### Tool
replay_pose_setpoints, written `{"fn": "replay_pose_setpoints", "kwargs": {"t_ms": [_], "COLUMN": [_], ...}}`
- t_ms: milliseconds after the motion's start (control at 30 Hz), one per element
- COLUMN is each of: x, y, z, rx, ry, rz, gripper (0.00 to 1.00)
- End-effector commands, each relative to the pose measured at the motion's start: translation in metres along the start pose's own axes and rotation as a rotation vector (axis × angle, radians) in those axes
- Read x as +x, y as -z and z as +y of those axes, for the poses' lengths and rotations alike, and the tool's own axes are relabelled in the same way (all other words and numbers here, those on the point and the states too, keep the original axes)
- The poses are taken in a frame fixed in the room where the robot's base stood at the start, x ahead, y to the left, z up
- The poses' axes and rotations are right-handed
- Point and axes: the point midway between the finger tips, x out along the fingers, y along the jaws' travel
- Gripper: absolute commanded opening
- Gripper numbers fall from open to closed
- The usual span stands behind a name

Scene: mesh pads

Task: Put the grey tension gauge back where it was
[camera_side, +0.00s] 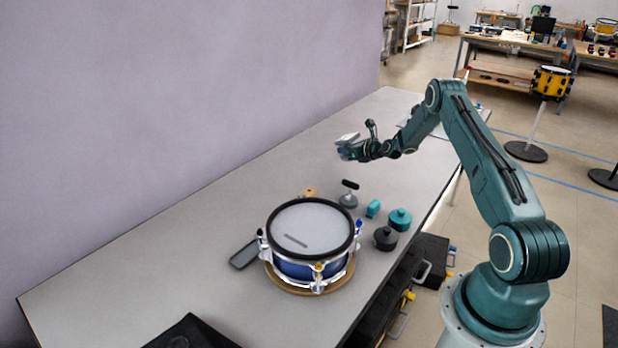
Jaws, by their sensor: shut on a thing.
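My gripper (350,151) is raised over the far half of the grey workbench (225,215), beyond the drum. It is shut on a small light grey, flat-topped piece (347,139). The fingers partly hide this piece, and it is too small to tell for certain whether it is the grey tension gauge. A grey round-based thing with a black crossbar handle (348,197) stands on the bench behind the drum, apart from my gripper. A dark grey round knobbed thing (386,239) and a teal one (399,220) stand to the right of the drum.
A blue drum with a white head (308,228) sits on a round wooden base. A small teal piece (373,208) stands near the knobbed things. A dark flat tray (244,255) lies left of the drum. The bench's left part is mostly clear; a wall borders its back.

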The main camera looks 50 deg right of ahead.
Motion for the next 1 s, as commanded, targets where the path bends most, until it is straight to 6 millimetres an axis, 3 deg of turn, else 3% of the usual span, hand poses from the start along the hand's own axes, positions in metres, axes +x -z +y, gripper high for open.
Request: {"fn": "replay_pose_setpoints", "kwargs": {"t_ms": [300,700,1000], "x": [0.018,0.022,0.032], "y": [0.041,0.05,0.075], "z": [-0.001,-0.001,0.0], "rx": [-0.001,-0.001,0.0], "ry": [0.001,0.001,0.001], "rz": [-0.005,-0.006,-0.004], "gripper": [0.0,0.0,0.0]}}
